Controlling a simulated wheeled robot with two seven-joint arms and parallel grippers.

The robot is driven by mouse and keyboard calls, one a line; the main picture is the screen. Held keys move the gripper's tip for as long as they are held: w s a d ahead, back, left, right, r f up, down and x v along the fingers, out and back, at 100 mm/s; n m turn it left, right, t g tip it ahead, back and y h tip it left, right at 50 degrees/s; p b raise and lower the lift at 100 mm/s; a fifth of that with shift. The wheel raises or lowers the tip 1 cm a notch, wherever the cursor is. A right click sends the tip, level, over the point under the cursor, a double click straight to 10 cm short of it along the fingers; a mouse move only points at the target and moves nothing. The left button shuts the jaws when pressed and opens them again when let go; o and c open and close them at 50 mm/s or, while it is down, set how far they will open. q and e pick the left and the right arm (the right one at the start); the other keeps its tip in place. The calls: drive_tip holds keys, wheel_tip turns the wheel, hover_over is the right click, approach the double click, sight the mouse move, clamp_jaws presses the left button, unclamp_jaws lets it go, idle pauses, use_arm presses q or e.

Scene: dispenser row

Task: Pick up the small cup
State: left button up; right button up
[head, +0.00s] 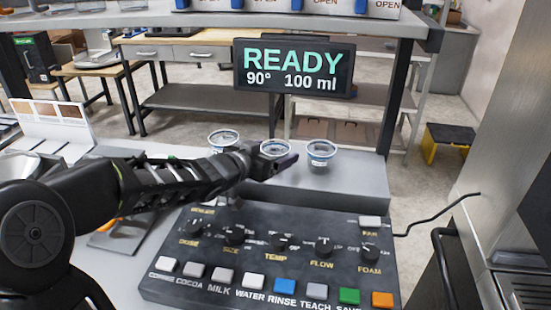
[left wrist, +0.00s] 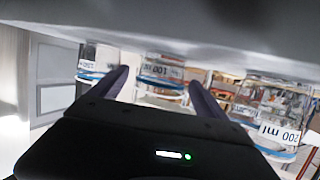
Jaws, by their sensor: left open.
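Three clear cups with blue bands stand in a row on the grey ledge behind the control panel: a left cup (head: 223,137), a middle cup (head: 275,148) and a right cup (head: 320,154). I cannot tell surely which is the small one. My left gripper (head: 282,163) is at the middle cup and hides its lower part. In the left wrist view its two fingers (left wrist: 160,88) are apart, with a cup marked 100 (left wrist: 160,72) between or just beyond them. A cup marked 200 ml (left wrist: 279,132) is at the right, upside down. My right gripper is not seen.
The control panel (head: 275,262) with knobs and coloured buttons lies in front of the ledge (head: 360,180). A display (head: 294,68) reading READY, 90°, 100 ml hangs above the cups. A shelf (head: 200,20) crosses overhead. A steel machine (head: 500,180) stands at the right.

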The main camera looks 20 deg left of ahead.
use_arm(q)
drive_tip(key=shift+x, duration=0.8)
drive_tip(key=c, duration=1.4)
